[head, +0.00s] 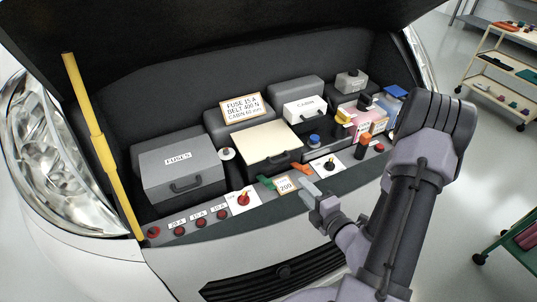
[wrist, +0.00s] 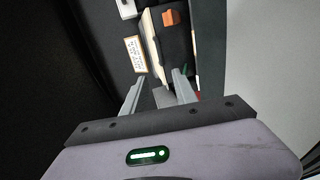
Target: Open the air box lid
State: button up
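No label reading "air box" is legible. A dark box with a cream top (head: 267,145) and a front handle (head: 283,168) sits mid-bay and may be the air box. Its top looks flat and down. An orange clip (head: 301,168) and a green clip (head: 266,183) are at its front. My gripper (head: 311,196) is in front of the box, right of the "200" card, apart from the handle. In the wrist view my gripper (wrist: 156,84) has its fingers apart, with a cream panel (wrist: 154,45) and an orange part (wrist: 171,17) beyond. Nothing appears held.
A grey "FUSES" box (head: 180,169) stands left and a white "CABIN" box (head: 305,109) behind right. A yellow prop (head: 92,128) rises at left. Red knobs and switches line the front ledge (head: 198,228). A sign (head: 240,107) stands behind. A shelf cart (head: 505,75) is far right.

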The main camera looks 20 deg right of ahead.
jog(key=b, duration=0.7)
send_near(279, 161)
jog(key=shift+s+d+f, duration=0.2)
jog(key=shift+s+f, duration=0.1)
jog(key=shift+s, duration=0.3)
jog(key=shift+s+d+f, duration=0.15)
jog(key=shift+s+f, duration=0.15)
jog(key=shift+s, duration=0.25)
jog(key=w+b, duration=0.1)
jog(key=b, duration=0.3)
jog(key=shift+w+a, duration=0.1)
jog(key=shift+w, duration=0.1)
jog(key=x, duration=0.7)
jog(key=r+x, duration=0.1)
jog(key=x, duration=0.3)
jog(key=shift+w+b, duration=0.2)
jog(key=shift+b, duration=0.15)
jog(key=shift+c, duration=0.2)
jog(key=c, duration=0.7)
jog(key=shift+f, duration=0.1)
